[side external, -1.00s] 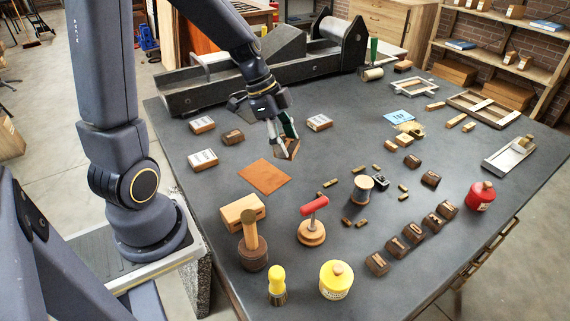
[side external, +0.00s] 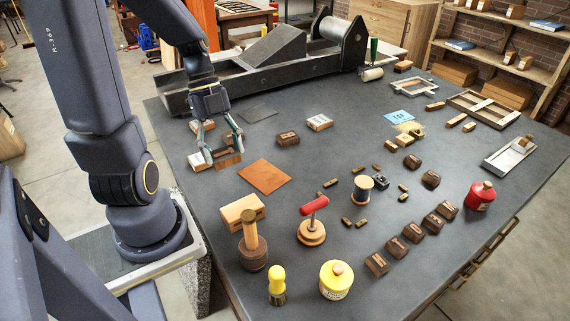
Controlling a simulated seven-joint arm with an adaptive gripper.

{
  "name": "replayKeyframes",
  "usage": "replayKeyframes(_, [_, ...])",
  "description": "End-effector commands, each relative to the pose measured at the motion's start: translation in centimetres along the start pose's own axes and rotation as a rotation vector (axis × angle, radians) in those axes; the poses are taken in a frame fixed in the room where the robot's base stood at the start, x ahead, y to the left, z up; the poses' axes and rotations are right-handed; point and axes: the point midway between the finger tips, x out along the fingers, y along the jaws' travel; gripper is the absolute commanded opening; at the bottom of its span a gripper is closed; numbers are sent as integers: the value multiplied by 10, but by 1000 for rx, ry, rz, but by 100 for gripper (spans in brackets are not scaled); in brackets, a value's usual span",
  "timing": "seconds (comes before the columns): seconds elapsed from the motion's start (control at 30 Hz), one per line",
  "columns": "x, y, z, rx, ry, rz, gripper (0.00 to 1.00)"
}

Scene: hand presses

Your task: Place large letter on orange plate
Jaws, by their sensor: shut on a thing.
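My gripper (side external: 222,148) is low over the left part of the table, its fingers spread around a brown wooden block (side external: 229,160) and shut on it. The fingers hide part of the block, and I cannot read a letter on it. The orange plate (side external: 263,178) lies flat and bare on the table, just in front and to the right of my gripper. A dark brown block (side external: 287,138) stands apart, behind and to the right of the plate. A white-topped block (side external: 319,122) is farther right.
Another white-topped block (side external: 199,160) is close beside my gripper on the left. A dark flat plate (side external: 257,114) lies behind. A wooden block (side external: 243,208) and a red-handled tool (side external: 312,222) stand in front of the orange plate. Several dark blocks line the front right.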

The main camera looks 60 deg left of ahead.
Motion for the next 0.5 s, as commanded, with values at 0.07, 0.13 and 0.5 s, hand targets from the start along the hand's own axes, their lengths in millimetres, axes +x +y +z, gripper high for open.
replayKeyframes(0.07, [8, -21, 8, 3, 7, 3, 29])
replayKeyframes(0.13, [14, -40, 17, 3, 7, 3, 29])
replayKeyframes(0.5, [60, -99, 54, 1, 2, 1, 29])
